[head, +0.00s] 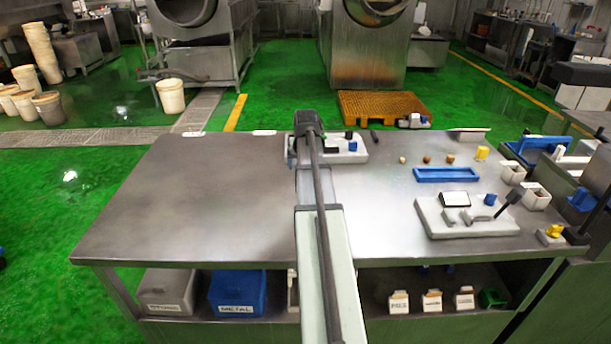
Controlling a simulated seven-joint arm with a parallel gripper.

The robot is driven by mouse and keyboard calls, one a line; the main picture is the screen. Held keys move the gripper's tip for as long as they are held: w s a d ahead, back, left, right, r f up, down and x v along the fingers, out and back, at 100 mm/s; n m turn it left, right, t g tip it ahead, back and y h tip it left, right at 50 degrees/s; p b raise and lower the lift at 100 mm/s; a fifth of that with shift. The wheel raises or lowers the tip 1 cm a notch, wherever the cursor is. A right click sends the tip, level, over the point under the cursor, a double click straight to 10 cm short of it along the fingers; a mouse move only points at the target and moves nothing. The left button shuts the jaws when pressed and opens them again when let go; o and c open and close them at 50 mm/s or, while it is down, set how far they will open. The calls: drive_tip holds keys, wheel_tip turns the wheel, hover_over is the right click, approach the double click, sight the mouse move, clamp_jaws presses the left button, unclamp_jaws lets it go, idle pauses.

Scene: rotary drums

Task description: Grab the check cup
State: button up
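No cup is clearly marked as the check cup. A small yellow cup-like piece (482,152) stands on the right half of the steel table (200,200), near its back edge. Two small white containers, one behind (513,172) and one in front (537,195), stand near the right edge. A small blue piece (490,199) sits on a pale board (470,220). My arm reaches over the table's middle, and its dark end (308,124) is by the back edge, left of these things. The fingers cannot be made out.
A blue tray (446,175) and several small round pieces lie right of my arm. Another pale board (345,150) with small parts is beside my arm's end. A dark stick (508,203) stands up from the front board. The table's left half is clear.

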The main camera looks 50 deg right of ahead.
drive_tip(key=shift+x, duration=2.2)
drive_tip(key=shift+s+d, duration=0.1)
drive_tip(key=shift+c, duration=0.4)
drive_tip(key=c, duration=1.1)
drive_tip(key=shift+o, duration=0.2)
drive_tip(key=shift+r, duration=0.1)
